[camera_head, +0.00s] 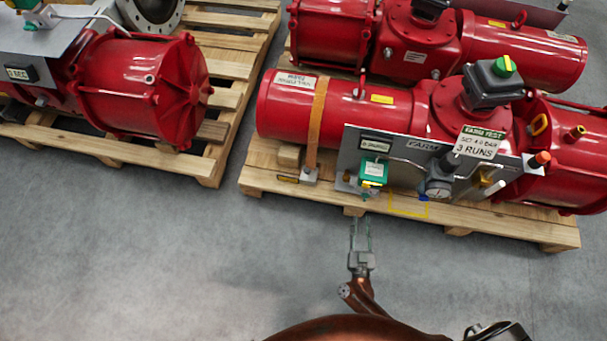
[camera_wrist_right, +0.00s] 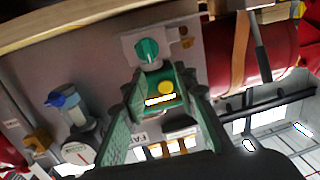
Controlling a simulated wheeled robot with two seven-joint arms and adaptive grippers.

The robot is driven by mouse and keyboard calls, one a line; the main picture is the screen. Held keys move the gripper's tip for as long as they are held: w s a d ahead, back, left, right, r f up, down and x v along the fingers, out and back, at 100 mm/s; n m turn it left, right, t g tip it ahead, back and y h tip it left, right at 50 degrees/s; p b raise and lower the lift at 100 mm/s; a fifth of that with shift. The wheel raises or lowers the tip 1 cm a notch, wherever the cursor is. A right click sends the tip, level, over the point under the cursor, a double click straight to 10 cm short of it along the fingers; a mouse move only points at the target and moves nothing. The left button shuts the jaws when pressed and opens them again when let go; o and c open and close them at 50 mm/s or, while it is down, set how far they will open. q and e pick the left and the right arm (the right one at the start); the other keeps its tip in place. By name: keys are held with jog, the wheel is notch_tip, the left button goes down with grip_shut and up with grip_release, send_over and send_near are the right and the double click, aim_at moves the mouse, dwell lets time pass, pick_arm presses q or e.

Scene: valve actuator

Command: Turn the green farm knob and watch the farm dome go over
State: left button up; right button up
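The green farm knob (camera_wrist_right: 148,50) sits on a light grey block in the right wrist view. In the head view I cannot clearly make it out near the green box (camera_head: 373,170) on the FARM panel (camera_head: 352,143). My right gripper (camera_head: 361,222) is in front of the panel's lower edge, fingers apart and empty. In the right wrist view its fingers (camera_wrist_right: 158,85) stand open, with the green box's yellow spot between them in the picture and the knob beyond the tips. The farm dome (camera_head: 503,67), green and yellow, tops a dark box on the red actuator. My left gripper is not in view.
A gauge (camera_head: 438,187) and a sign (camera_head: 479,142) reading "FARM TEST" and "3 RUNS" are right of the green box. The wooden pallet (camera_head: 500,222) edges the free grey floor (camera_head: 220,260). Another red actuator (camera_head: 140,85) is at left.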

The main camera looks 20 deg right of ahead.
aim_at(366, 199)
pick_arm(q)
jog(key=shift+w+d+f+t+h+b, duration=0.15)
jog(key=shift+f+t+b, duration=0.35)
jog(key=shift+b, duration=0.75)
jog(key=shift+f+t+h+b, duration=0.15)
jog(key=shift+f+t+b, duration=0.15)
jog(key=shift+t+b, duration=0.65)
pick_arm(e)
jog(key=shift+w+d+f+m+g+h, duration=0.15)
jog(key=shift+w+d+m+h, duration=0.2)
jog(key=shift+w+d, duration=0.7)
jog(key=shift+w+d+f+m+g+h, duration=0.1)
jog(key=shift+w+d+f+m+h, duration=0.4)
jog(key=shift+w, duration=0.85)
jog(key=shift+w+d+r+m+g+h, duration=0.15)
jog(key=shift+w+d+h, duration=0.1)
jog(key=shift+w+d, duration=0.85)
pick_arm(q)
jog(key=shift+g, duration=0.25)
pick_arm(e)
jog(key=shift+w+a, duration=0.1)
jog(key=shift+c, duration=0.3)
grip_shut()
